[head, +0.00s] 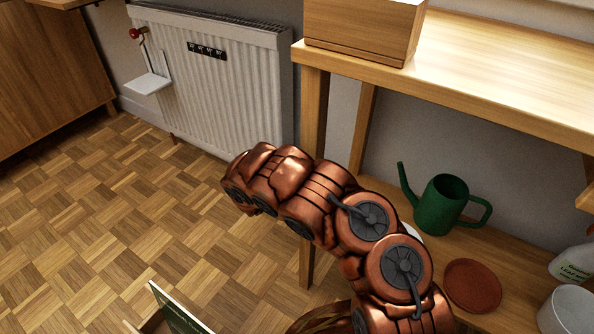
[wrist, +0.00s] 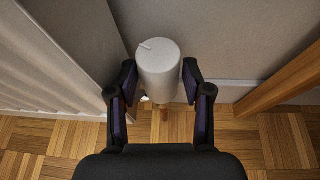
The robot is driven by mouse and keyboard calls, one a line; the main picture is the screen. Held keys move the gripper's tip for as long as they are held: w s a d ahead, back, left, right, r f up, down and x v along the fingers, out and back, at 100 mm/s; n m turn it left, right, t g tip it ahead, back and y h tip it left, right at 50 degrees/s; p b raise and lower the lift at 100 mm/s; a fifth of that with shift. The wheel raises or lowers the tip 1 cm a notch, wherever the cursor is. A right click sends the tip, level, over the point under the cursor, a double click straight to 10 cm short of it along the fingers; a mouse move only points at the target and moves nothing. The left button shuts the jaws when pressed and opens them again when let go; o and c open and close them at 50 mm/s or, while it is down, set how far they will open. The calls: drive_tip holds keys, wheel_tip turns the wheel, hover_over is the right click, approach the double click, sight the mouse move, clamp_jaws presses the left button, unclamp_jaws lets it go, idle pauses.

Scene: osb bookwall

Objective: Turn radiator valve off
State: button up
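The radiator (head: 225,80) is white and ribbed and stands against the wall; its edge fills the left of the wrist view (wrist: 45,60). A white cylindrical valve head (wrist: 159,72) stands beside it in the wrist view, with a short line mark near the top left of its cap. A copper-coloured pipe (wrist: 164,114) shows below it. My gripper (wrist: 159,75) is open, with one finger on each side of the valve head. The fingers are very close to its sides; I cannot tell whether they touch. In the head view my arm hides the gripper and this valve head.
A red knob (head: 136,33) and a small white shelf (head: 149,83) are at the radiator's left end. A wooden bench (head: 480,75) stands right, its lower shelf holding a green watering can (head: 440,207) and terracotta saucer (head: 472,286). The parquet floor (head: 95,215) is open at left.

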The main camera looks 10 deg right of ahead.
drive_tip(key=c, duration=0.7)
drive_tip(key=shift+w+a+r+n+t+y, duration=0.1)
drive_tip(key=shift+a+r+n+t+y, duration=0.05)
drive_tip(key=shift+n+t+y, duration=0.3)
drive_tip(key=shift+r+n+t+y+p, duration=0.1)
drive_tip(key=shift+n+t+y+p, duration=0.25)
drive_tip(key=shift+n+y, duration=0.4)
drive_tip(key=shift+f+n+t+y, duration=0.2)
drive_tip(key=shift+n+t+y, duration=0.1)
drive_tip(key=shift+n+y, duration=0.1)
